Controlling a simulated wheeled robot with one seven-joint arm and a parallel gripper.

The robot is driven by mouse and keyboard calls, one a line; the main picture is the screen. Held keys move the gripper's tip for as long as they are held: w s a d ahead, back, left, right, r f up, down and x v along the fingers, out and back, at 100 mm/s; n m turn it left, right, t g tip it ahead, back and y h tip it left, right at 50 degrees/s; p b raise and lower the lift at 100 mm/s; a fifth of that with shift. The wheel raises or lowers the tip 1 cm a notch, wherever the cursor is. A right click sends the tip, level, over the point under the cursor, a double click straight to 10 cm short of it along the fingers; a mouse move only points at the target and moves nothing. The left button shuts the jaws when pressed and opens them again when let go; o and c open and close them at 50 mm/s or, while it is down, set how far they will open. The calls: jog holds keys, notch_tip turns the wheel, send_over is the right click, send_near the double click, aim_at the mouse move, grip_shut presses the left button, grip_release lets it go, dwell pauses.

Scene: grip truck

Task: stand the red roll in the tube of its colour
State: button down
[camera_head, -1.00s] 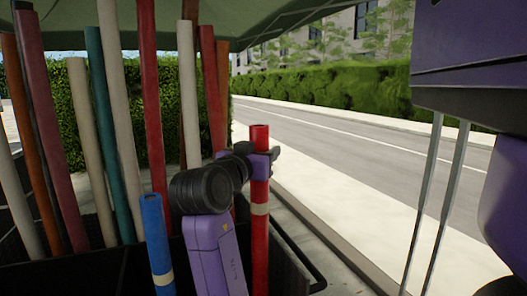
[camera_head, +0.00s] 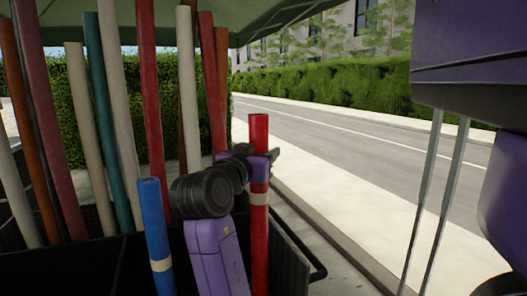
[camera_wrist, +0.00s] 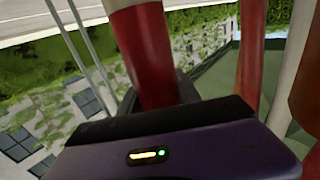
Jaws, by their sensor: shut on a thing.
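The red roll (camera_head: 259,132), with a cream band, stands upright in the head view. My gripper (camera_head: 262,165) is shut around its upper part, just above the band. The roll's lower end is cut off by the bottom of the picture. In the wrist view the red roll (camera_wrist: 148,55) passes behind the dark edge of my gripper, with a pale band at the top. I cannot make out a red tube opening in either view.
A blue roll (camera_head: 157,235) with a cream band stands just left of my arm. Several tall rolls, such as a teal one (camera_head: 107,130), lean in a dark bin (camera_head: 85,270) at left. Its rail runs right of the red roll. The road (camera_head: 380,150) beyond is clear.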

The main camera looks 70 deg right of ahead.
aim_at(254, 197)
jog(key=shift+d+f+b, duration=0.1)
jog(key=shift+f+b, duration=3.05)
jog(key=shift+f, duration=1.4)
jog(key=shift+f+b, duration=0.35)
jog(key=shift+f, duration=0.05)
jog(key=c, duration=0.8)
grip_release()
jog(key=shift+w, duration=0.1)
jog(key=shift+o, duration=0.2)
jog(key=shift+r, duration=0.2)
jog(key=a, duration=0.2)
jog(key=a+b, duration=0.1)
jog(key=a, duration=0.4)
jog(key=shift+w+a, duration=0.3)
jog(key=shift+a, duration=0.1)
jog(key=shift+a, duration=0.1)
